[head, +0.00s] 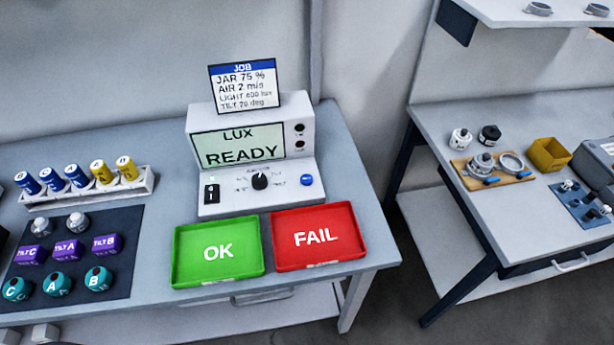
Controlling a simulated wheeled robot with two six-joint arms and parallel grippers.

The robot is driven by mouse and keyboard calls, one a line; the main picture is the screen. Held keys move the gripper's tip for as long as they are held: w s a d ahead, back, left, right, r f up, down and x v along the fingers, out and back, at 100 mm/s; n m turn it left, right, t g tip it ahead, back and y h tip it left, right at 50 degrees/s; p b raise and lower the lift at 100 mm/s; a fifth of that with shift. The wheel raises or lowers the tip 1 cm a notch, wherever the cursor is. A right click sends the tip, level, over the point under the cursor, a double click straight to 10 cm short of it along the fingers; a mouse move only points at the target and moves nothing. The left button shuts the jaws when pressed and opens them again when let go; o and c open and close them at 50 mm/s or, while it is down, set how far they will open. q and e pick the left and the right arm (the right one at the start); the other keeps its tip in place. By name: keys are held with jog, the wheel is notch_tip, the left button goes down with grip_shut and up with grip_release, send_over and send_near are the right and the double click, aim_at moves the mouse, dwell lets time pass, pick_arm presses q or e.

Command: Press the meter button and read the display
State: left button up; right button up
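The meter (250,155) is a light grey box standing on the left table. Its display (238,146) reads "LUX" and "READY". A blue round button (306,180) is on the right of its sloped front panel. A black knob (260,181) is in the panel's middle, and a black switch (211,194) is at its left. A job card (244,87) on top reads JAR 75 %, AIR 2 m/s, LIGHT 600 lux, TILT 20 deg; the small print is somewhat blurred. Neither of my grippers shows in the head view.
A green OK tray (181,260) and a red FAIL tray (356,247) lie before the meter. At left are a rack (146,188) of blue and yellow cylinders and a dark mat (120,285) with several sensors. A second table (500,235) at right holds parts and a yellow bin (549,154).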

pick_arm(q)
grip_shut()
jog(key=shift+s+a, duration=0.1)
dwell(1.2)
